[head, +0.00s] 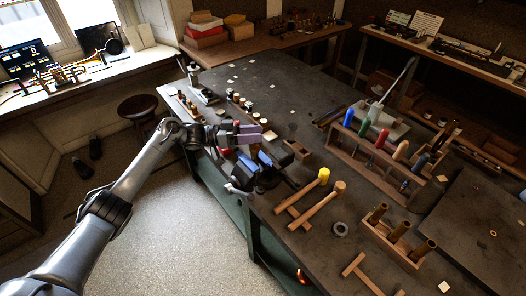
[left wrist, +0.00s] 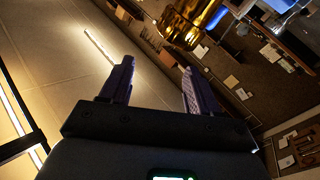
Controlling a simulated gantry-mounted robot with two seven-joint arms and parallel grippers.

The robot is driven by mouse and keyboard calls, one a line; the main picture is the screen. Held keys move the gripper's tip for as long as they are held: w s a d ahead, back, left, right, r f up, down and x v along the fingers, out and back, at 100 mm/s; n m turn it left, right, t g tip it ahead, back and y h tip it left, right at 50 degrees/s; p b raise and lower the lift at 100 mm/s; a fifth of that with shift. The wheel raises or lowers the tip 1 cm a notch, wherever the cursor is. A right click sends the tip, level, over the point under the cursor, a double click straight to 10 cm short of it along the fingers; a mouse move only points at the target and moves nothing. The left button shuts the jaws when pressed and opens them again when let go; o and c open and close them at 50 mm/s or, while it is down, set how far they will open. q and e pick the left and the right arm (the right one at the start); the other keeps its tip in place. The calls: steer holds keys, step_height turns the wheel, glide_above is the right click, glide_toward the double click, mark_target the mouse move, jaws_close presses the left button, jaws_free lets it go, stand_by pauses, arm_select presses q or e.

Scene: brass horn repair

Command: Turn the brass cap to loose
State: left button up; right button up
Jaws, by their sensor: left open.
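My left gripper (head: 256,133) reaches over the near left edge of the dark workbench, beside the vise. In the left wrist view its two purple-padded fingers (left wrist: 158,82) stand apart with nothing between them. A shiny brass piece (left wrist: 190,22) shows at the top of that view, beyond the fingertips and apart from them. I cannot tell whether it is the brass cap or another part of a horn. In the head view I cannot make out the cap; the gripper may hide it. My right gripper is in neither view.
A dark vise with blue parts (head: 265,168) stands at the bench edge under my gripper. Mallets (head: 323,177) lie to its right, near a wooden rack of coloured-handled tools (head: 372,160). Small jars and bottles (head: 240,103) line the bench behind. A stool (head: 140,105) stands on the floor.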

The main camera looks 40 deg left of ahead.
mark_target(255, 148)
arm_select(q)
steer(key=s+a+f+m+b, duration=0.2)
steer(key=s+a+f+m, duration=0.2)
steer(key=s+a+f, duration=0.15)
steer(key=p+x, duration=0.1)
steer(key=x, duration=0.9)
steer(key=shift+r, duration=0.15)
steer(key=shift+c, duration=0.2)
